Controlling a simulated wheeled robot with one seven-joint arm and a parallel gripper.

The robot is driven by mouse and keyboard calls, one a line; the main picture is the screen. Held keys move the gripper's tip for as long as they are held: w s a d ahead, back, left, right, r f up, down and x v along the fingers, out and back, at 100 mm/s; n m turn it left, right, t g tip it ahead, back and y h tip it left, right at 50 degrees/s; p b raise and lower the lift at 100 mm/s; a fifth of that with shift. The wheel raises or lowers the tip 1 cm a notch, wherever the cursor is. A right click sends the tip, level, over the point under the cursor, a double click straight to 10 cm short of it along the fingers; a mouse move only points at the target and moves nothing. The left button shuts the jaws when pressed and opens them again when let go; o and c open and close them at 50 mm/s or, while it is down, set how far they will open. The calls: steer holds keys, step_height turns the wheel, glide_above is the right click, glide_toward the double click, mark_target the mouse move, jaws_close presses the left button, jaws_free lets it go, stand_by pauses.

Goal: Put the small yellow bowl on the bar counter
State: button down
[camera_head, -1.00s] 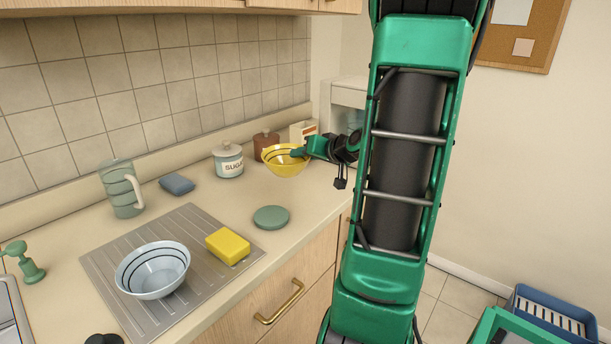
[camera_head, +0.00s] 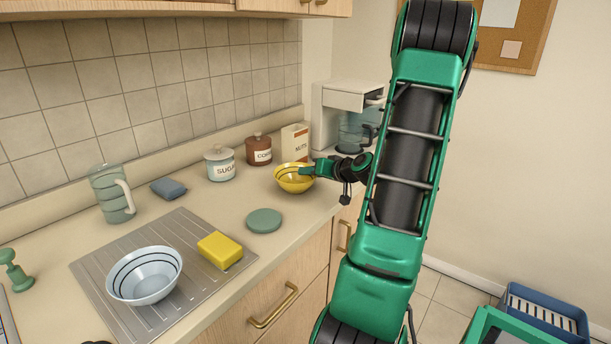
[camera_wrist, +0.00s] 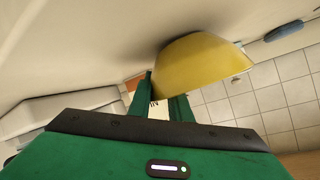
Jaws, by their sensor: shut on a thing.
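The small yellow bowl (camera_head: 290,186) is upright at the far right part of the kitchen counter (camera_head: 262,262), in front of the coffee jar. My gripper (camera_head: 306,171) comes from the right and is shut on the bowl's rim. The wrist view shows the bowl (camera_wrist: 200,68) large and close beside the fingers of my gripper (camera_wrist: 160,92). The bowl is at or just above the counter surface; I cannot tell whether it touches.
A sugar jar (camera_head: 220,165), a coffee jar (camera_head: 259,150), a nuts box (camera_head: 296,143) and a coffee maker (camera_head: 350,120) stand behind the bowl. A green disc (camera_head: 264,220), yellow sponge (camera_head: 220,250) and pale bowl (camera_head: 145,275) lie to the left.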

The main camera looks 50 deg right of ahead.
steer(key=shift+f, duration=0.15)
steer(key=c, duration=1.6)
jaws_free()
steer(key=shift+s, duration=0.1)
steer(key=v, duration=1.2)
steer(key=shift+s, duration=0.1)
